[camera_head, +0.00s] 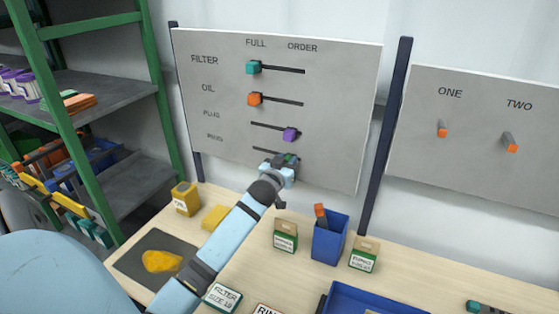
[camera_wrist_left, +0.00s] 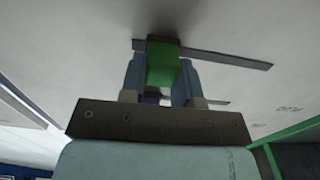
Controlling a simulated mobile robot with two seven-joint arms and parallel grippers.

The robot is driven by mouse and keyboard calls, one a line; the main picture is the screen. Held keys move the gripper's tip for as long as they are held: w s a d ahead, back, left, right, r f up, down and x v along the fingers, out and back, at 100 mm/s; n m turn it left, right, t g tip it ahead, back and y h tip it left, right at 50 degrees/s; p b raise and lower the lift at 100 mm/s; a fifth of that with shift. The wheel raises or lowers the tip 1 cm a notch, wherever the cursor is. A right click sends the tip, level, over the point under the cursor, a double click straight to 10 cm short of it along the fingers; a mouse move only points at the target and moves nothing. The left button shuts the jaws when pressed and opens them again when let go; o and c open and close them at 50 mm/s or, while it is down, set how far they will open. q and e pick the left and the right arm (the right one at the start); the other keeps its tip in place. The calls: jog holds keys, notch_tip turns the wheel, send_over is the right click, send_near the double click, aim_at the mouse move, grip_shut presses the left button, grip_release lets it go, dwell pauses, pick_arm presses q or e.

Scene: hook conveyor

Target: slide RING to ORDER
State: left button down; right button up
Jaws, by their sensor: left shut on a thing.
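A white board (camera_head: 330,128) on the wall has FULL and ORDER headings and several horizontal slots with coloured knobs. The RING knob is green and sits in the lowest slot, mostly hidden by my gripper in the head view; it shows clearly as a green block (camera_wrist_left: 162,65) in the wrist view. My left gripper (camera_head: 285,165) has a finger on each side of the green knob and is shut on it. The knob is near the slot's ORDER end; most of the slot (camera_wrist_left: 235,60) lies on the FULL side. My right gripper is not in view.
Above are a purple knob (camera_head: 290,134) on the ORDER side, and orange (camera_head: 255,99) and teal (camera_head: 253,67) knobs on the FULL side. Below, the bench holds a blue bin (camera_head: 329,243), small labelled boxes and a yellow container (camera_head: 186,199). A green-framed shelf (camera_head: 100,188) stands left.

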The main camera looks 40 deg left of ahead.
pick_arm(q)
jog(key=shift+d, duration=0.1)
jog(key=c, duration=1.2)
grip_release()
jog(key=shift+c, duration=0.2)
jog(key=o, duration=0.4)
jog(key=shift+d, duration=0.15)
jog(key=shift+c, duration=0.2)
jog(key=shift+o, duration=0.2)
jog(key=shift+w, duration=0.1)
jog(key=b+v, duration=0.2)
jog(key=v, duration=1.2)
